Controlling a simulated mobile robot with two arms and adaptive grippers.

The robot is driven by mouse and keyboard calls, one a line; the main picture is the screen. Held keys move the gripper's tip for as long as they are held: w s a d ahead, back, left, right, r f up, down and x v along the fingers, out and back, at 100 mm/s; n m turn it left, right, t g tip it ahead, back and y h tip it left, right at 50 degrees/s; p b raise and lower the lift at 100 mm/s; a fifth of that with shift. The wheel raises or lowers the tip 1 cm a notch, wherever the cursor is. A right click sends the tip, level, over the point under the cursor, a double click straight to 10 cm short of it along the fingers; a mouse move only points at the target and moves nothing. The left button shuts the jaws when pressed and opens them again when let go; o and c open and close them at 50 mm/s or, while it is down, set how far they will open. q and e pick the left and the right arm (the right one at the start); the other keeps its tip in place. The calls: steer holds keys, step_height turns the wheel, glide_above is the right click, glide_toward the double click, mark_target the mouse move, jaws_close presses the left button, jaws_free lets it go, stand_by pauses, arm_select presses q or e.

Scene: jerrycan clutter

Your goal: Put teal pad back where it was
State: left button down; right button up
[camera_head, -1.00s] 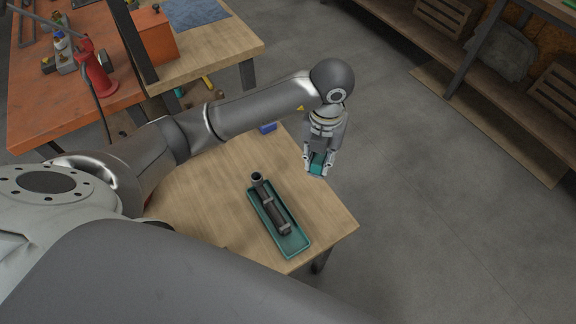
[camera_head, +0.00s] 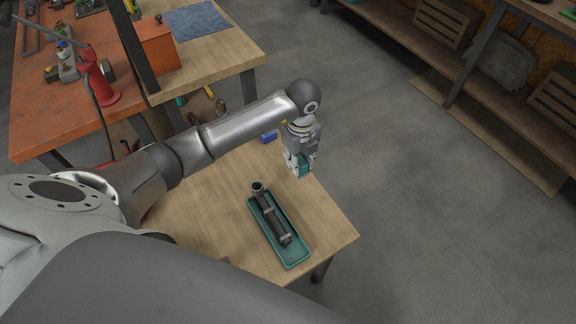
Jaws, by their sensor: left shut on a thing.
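The teal pad (camera_head: 305,167) is a small teal block between the fingers of my left gripper (camera_head: 301,172). The gripper is shut on it and points down over the far right part of the wooden table (camera_head: 195,210). The fingers cover part of the pad. I cannot tell whether the pad touches the table or hangs just above it. My right gripper is not in view.
A teal tray (camera_head: 293,260) holding a dark cylindrical tool (camera_head: 270,217) lies on the table, nearer than the gripper. A small blue block (camera_head: 268,136) lies near the far edge. An orange box (camera_head: 157,47) stands on the bench behind.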

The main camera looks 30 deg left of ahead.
arm_select(q)
steer(key=a+f, duration=0.1)
steer(key=f, duration=0.1)
steer(key=w+a+f, duration=0.2)
steer(key=a+f, duration=0.1)
steer(key=shift+f, duration=0.3)
steer(key=shift+w+a+f, duration=0.1)
steer(key=shift+a+f, duration=0.05)
steer(key=shift+f, duration=0.7)
steer(key=shift+a+f, duration=0.1)
steer(key=shift+f, duration=0.75)
steer(key=shift+f+b, duration=0.2)
steer(key=shift+b, duration=0.15)
steer(key=c, duration=1.2)
jaws_free()
steer(key=shift+r, duration=0.1)
step_height(320, 180, up, 12)
steer(key=shift+r+p, duration=0.15)
steer(key=shift+p, duration=0.15)
